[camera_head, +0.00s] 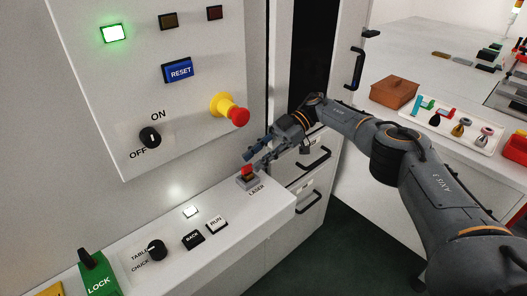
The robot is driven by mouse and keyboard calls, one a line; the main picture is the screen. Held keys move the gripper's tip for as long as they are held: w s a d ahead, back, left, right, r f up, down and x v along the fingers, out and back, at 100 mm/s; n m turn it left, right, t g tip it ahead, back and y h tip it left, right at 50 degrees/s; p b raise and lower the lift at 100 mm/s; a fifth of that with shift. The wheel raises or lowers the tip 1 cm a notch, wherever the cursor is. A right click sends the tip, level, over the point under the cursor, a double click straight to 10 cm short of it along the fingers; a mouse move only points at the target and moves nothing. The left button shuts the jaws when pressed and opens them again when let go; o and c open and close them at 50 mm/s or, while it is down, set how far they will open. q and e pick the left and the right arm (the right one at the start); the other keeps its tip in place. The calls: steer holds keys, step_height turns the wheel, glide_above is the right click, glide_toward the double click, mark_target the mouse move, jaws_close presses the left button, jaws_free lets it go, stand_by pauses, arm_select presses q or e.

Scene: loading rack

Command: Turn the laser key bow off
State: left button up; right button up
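The fingers look spread apart, one higher than the other. At this size I cannot tell whether a fingertip touches the bow. The exact angle of the bow is hard to read. My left gripper is not in view.
Above the ledge, the wall panel has a yellow and red emergency button (230,109), a blue RESET button (178,70) and an ON/OFF knob (150,137). RUN (216,224) and BACK (193,240) buttons sit left of the key. Drawer handles (314,160) project to the right.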

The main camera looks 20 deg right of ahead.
steer(key=v, duration=0.2)
steer(key=shift+w+d+r, duration=0.15)
steer(key=shift+w+d, duration=0.05)
steer(key=shift+d, duration=0.05)
steer(key=shift+d+r, duration=0.15)
steer(key=shift+d, duration=0.25)
steer(key=shift+d, duration=0.1)
